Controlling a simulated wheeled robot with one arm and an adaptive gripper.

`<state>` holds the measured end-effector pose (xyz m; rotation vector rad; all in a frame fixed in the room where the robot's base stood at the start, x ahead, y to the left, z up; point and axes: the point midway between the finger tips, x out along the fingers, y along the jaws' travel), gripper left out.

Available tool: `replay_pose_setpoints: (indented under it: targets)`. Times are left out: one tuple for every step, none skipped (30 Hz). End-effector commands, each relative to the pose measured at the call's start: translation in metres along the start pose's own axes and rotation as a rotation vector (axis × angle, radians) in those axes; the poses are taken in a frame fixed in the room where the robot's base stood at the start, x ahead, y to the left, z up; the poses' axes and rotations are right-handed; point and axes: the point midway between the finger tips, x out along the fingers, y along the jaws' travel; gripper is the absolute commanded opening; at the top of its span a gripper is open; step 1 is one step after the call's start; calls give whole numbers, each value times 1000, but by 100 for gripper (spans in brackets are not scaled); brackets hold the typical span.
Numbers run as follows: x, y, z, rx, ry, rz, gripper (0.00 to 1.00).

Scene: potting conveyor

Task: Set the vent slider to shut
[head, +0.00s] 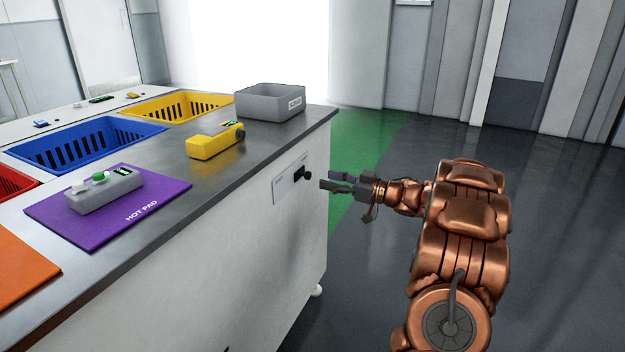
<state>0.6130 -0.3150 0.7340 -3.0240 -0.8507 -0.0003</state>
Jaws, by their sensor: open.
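The vent slider has a pale plate (285,180) on the white side of the counter, below its right end. Its dark knob (302,173) is at the plate's right end. The marks on the plate are too small to read. My gripper (324,180) is open and level with the knob, its fingers pointing left toward it. The fingertips are close to the knob; I cannot tell whether they touch it. Nothing shows between the fingers.
On the counter (190,172) are a yellow device (215,142), a grey bin (270,103), a purple hot pad (150,222) with a grey button box (105,190), and blue (85,143) and yellow (180,104) baskets. The floor to the right is clear.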

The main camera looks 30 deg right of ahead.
Motion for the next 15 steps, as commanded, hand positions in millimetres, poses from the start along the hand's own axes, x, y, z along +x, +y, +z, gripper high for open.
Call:
replay_pose_setpoints:
  targets:
    - [9,-1,1,-1,1,-4,50]
    - [13,-1,1,-1,2,-4,50]
    - [19,-1,1,-1,2,-4,50]
    - [23,-1,1,-1,2,-3,50]
    - [27,-1,1,-1,2,-2,50]
    - [32,-1,1,-1,2,-2,50]
    - [36,0,1,-1,1,0,50]
    - [39,0,2,0,0,1,50]
    - [44,0,2,-1,0,1,50]
    - [46,0,2,-1,0,1,50]
    - [49,0,2,-1,0,2,50]
    - [52,1,1,-1,0,3,50]
    - [54,1,1,-1,0,3,50]
    - [56,1,1,0,0,3,50]
    - [57,1,1,0,1,3,50]
